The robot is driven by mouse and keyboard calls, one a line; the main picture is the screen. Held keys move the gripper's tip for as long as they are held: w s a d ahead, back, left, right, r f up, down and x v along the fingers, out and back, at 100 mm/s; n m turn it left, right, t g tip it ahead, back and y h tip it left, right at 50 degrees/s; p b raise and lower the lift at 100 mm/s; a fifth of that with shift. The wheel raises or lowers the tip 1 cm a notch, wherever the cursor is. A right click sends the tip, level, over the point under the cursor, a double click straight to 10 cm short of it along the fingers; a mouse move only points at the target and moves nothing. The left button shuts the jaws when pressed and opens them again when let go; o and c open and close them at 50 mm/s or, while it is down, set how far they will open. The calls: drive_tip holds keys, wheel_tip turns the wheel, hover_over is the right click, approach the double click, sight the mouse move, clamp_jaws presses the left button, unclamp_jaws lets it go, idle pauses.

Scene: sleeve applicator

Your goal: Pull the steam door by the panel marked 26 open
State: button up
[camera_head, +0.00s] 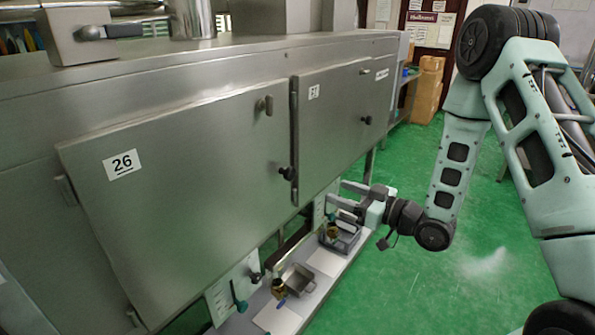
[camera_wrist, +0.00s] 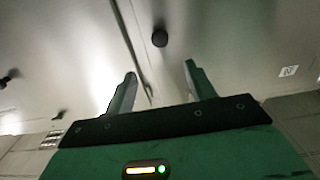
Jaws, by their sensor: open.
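The steam door (camera_head: 200,195) is a large steel panel on the left, with a white label reading 26 (camera_head: 122,164). It looks shut against the steel housing. My gripper (camera_head: 336,193) is open and empty, in front of the housing, right of and a little below that knob. In the wrist view a black knob (camera_wrist: 159,37) lies beyond and between the spread fingertips (camera_wrist: 160,71), apart from them, beside a vertical seam.
A second steel door (camera_head: 335,110) with its own black knob (camera_head: 367,120) adjoins on the right. Below the doors, a low shelf (camera_head: 318,288) holds metal trays and small items. Green floor (camera_head: 400,285) is clear at front right; cardboard boxes (camera_head: 427,90) stand behind.

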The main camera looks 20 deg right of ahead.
sight(292, 174)
drive_tip(key=p+x, duration=0.4)
drive_tip(key=x, duration=1)
clamp_jaws()
drive_tip(key=shift+s, duration=0.1)
